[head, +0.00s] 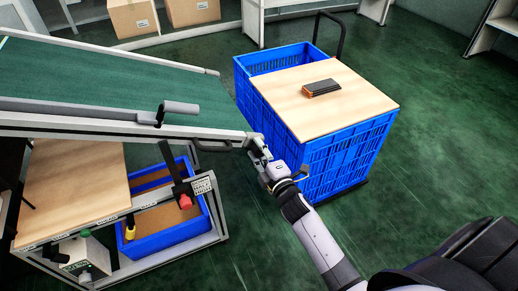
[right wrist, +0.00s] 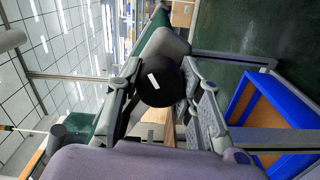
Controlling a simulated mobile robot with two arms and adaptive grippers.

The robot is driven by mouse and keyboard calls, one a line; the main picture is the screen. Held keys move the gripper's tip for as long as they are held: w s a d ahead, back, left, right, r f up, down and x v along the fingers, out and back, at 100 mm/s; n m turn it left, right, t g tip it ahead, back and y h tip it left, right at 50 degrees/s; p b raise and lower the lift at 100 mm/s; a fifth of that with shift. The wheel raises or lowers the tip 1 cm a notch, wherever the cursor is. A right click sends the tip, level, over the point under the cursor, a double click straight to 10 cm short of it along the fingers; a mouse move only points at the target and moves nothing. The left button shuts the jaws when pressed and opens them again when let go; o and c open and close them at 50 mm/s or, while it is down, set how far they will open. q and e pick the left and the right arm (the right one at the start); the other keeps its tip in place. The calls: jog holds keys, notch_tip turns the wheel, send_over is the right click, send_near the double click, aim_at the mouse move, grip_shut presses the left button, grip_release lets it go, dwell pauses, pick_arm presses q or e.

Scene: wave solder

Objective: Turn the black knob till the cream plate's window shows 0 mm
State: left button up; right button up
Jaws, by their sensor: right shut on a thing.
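The black knob (right wrist: 158,88), with a white mark on its round face, sits between the two fingers of my right gripper (right wrist: 166,94) in the right wrist view. The fingers are shut on it from both sides. In the head view my right gripper (head: 258,152) is at the right end of the conveyor's front rail, where the knob is too small and covered to make out. I cannot make out the cream plate or the reading in its window in either view. My left gripper is not in view.
The sloping green conveyor (head: 120,80) lies at the left. Under it are a wooden shelf (head: 75,185), a blue bin (head: 160,240) and a red button (head: 185,202). A blue crate cart (head: 325,165) with a wooden top stands close to my right gripper. Green floor is open at the right.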

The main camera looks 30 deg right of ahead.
dwell(0.4)
jog(key=o, duration=1.2)
jog(key=shift+c, duration=0.2)
jog(key=s, duration=1.2)
jog(key=shift+d, duration=0.1)
